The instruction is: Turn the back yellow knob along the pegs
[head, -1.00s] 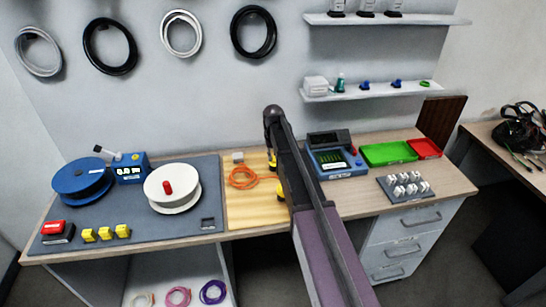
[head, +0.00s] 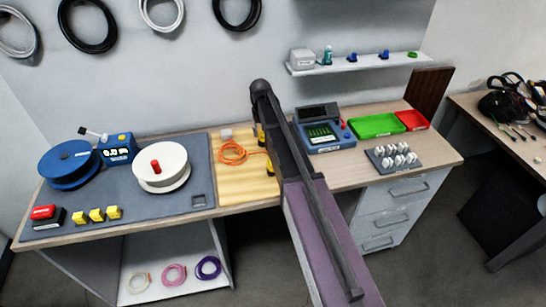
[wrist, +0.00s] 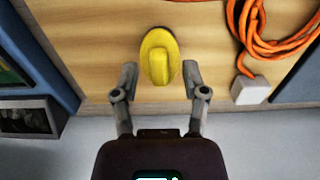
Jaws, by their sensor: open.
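A yellow knob (wrist: 158,58) with a raised ridge stands on the wooden board (wrist: 95,55) in the wrist view, near the board's back edge. The ridge runs up and down the picture. My gripper (wrist: 160,76) is open, one finger on each side of the knob's near end, with gaps on both sides. I cannot tell how far above the board the fingertips are. In the head view two yellow knobs show beside my arm: the back one (head: 261,134) and the front one (head: 269,168), both partly hidden. My gripper is hidden there behind my arm. I can make out no pegs.
An orange cable coil (wrist: 262,30) with a white connector block (wrist: 249,90) lies right of the knob in the wrist view. A blue tester (head: 324,133) stands right of the board in the head view. A white spool (head: 160,167) stands on the grey mat (head: 130,205) to the left.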

